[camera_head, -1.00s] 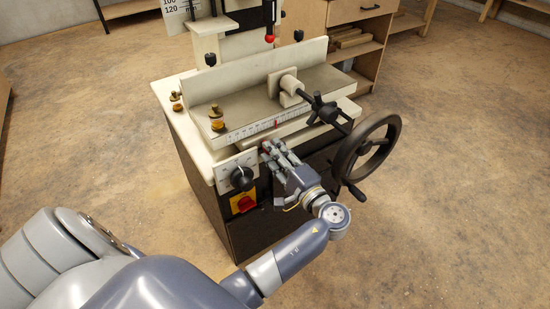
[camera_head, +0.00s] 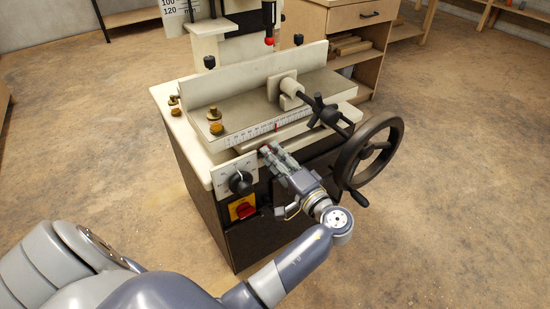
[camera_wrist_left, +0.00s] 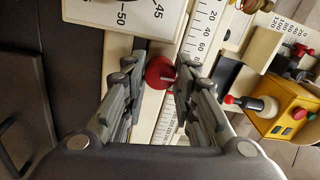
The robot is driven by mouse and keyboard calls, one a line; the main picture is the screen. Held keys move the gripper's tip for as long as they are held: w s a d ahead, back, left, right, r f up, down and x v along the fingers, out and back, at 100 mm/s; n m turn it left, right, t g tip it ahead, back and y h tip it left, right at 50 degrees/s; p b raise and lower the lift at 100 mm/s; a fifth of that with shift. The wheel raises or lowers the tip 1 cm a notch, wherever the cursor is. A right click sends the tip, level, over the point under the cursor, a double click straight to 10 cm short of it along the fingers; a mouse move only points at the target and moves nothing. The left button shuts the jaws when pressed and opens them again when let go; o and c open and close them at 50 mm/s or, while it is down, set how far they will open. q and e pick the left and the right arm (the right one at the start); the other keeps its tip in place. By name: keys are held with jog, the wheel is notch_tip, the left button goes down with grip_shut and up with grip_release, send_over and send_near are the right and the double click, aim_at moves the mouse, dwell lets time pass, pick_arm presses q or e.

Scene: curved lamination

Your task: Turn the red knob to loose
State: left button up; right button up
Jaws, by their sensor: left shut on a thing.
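The red knob (camera_wrist_left: 158,73) shows in the left wrist view as a small round knob with a pale pointer mark, on the cream front of the machine beside a numbered scale. My left gripper (camera_wrist_left: 160,76) has one finger on each side of it and is shut on it. In the head view my left gripper (camera_head: 267,150) reaches the machine's front edge, just under the ruler strip, and its fingers hide the knob there. My right gripper is not in view.
Left of the gripper are a black dial (camera_head: 240,182) and a red-and-yellow switch (camera_head: 242,207). A large black handwheel (camera_head: 367,153) stands close on the right, with a star handle (camera_head: 325,111) above. The floor in front is clear.

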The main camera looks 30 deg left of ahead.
pick_arm(q)
jog(key=shift+f, duration=0.1)
jog(key=o, duration=1.1)
jog(key=v, duration=0.7)
jog(key=shift+s+d, duration=0.2)
jog(key=shift+d, duration=0.05)
jog(key=shift+f, duration=0.1)
